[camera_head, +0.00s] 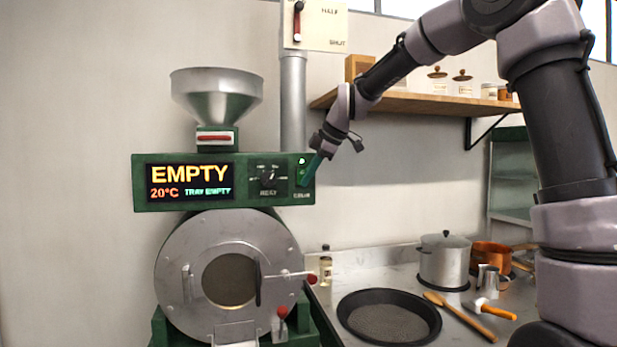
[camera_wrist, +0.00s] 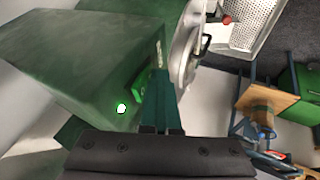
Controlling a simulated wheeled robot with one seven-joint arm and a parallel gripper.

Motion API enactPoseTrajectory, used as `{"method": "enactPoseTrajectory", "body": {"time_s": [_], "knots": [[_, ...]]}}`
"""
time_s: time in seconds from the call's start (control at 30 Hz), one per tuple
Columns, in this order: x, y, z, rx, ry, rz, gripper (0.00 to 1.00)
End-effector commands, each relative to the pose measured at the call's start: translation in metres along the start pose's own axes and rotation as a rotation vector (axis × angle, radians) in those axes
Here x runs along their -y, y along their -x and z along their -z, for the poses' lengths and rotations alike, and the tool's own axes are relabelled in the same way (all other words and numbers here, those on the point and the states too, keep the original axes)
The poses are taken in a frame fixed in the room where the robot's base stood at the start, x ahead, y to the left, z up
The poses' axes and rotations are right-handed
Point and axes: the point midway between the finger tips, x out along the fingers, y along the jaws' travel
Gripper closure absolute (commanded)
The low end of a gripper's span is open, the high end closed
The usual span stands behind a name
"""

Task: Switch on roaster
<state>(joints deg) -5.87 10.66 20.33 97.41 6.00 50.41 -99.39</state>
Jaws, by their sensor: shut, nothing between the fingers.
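The green roaster (camera_head: 140,180) stands at the left in the head view, with a round metal drum front and a funnel hopper on top. Its display (camera_head: 190,182) reads EMPTY, 20°C, TRAY EMPTY. Right of it are a black dial (camera_head: 267,178) and, at the panel's right end, a small bright light (camera_head: 302,160) above a green switch, partly hidden by my gripper (camera_head: 310,174). My gripper's teal fingers are shut and empty, right at that switch. The wrist view shows the fingers (camera_wrist: 160,100) beside the green switch (camera_wrist: 139,92); I cannot tell whether they touch.
A shelf (camera_head: 430,102) with jars hangs behind my arm. A vent pipe and slide box (camera_head: 315,25) rise above the roaster.

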Motion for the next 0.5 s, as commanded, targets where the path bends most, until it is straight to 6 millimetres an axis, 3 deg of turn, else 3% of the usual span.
{"method": "enactPoseTrajectory", "body": {"time_s": [0.5], "knots": [[-0.0048, 0.0101, 0.0045, 0.001, 0.001, -0.003, 1.00]]}}
